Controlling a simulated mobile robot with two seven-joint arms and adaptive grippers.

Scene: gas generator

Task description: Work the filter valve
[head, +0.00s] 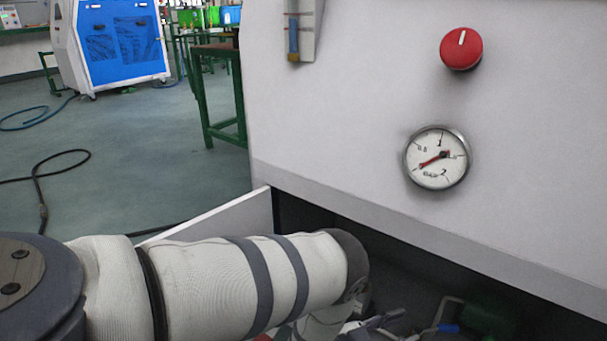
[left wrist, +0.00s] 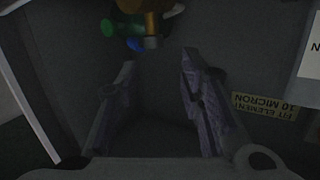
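In the left wrist view a brass-coloured fitting (left wrist: 151,30) shows at the top, with a green part (left wrist: 107,28) and a blue part (left wrist: 135,44) beside it. I cannot tell which part is the filter valve. My left gripper (left wrist: 157,64) is open below this fitting, its two fingers spread and nothing between them. In the head view my left arm reaches into the dark opening under the panel, and the gripper is mostly hidden behind the arm. A blue spot (head: 449,328) and a dim green part (head: 490,318) show in that opening. My right gripper is not in view.
The white panel (head: 350,100) above the opening carries a red knob (head: 461,48), a round gauge (head: 436,158) and a flow tube (head: 294,35). The opening is dark and tight.

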